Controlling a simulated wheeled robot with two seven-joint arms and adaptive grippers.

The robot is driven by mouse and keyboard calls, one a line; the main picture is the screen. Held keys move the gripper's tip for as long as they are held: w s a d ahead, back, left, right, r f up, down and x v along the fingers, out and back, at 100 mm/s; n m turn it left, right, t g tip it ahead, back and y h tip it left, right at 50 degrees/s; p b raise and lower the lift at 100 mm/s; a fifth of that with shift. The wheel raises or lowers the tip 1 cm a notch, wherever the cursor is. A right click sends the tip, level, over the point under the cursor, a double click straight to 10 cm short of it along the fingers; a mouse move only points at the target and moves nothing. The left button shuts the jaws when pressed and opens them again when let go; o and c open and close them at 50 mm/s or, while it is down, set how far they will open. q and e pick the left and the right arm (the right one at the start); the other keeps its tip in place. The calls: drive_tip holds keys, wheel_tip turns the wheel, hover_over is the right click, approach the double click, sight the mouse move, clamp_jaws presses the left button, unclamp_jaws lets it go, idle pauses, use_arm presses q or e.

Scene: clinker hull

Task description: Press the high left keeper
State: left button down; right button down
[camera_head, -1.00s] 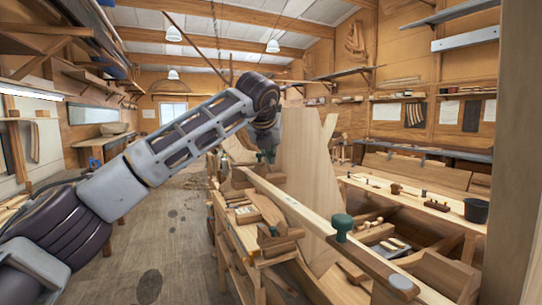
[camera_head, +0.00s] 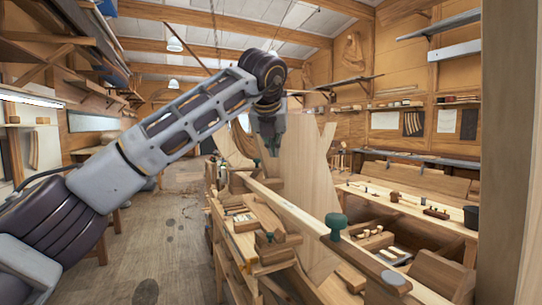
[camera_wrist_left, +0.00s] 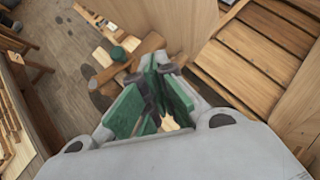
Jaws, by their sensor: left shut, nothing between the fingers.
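A small green-topped knob (camera_head: 257,163), which looks like the far left keeper, stands at the far end of the long plank. It also shows in the left wrist view (camera_wrist_left: 117,53), on a wooden piece just beyond my fingers. My left gripper (camera_head: 271,149) hangs above and slightly right of that knob, apart from it. It is shut and empty; its green finger pads (camera_wrist_left: 155,68) meet in the wrist view. A larger green knob (camera_head: 336,222) stands on the near part of the plank, and a small one (camera_head: 269,237) sits lower left. My right gripper is not in view.
The long plank (camera_head: 297,212) runs along the work frame, with an upright pale wooden panel (camera_head: 305,165) close behind my gripper. Wooden blocks (camera_head: 265,220) crowd the near side. The floor (camera_head: 165,225) on the left is clear.

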use_arm(q)
drive_tip(key=shift+s+d+r, duration=0.25)
drive_tip(key=shift+s+r, duration=0.35)
drive_tip(key=shift+r, duration=0.05)
drive_tip(key=shift+s+d+r, duration=0.25)
drive_tip(key=shift+s+r, duration=0.35)
drive_tip(key=shift+r, duration=0.05)
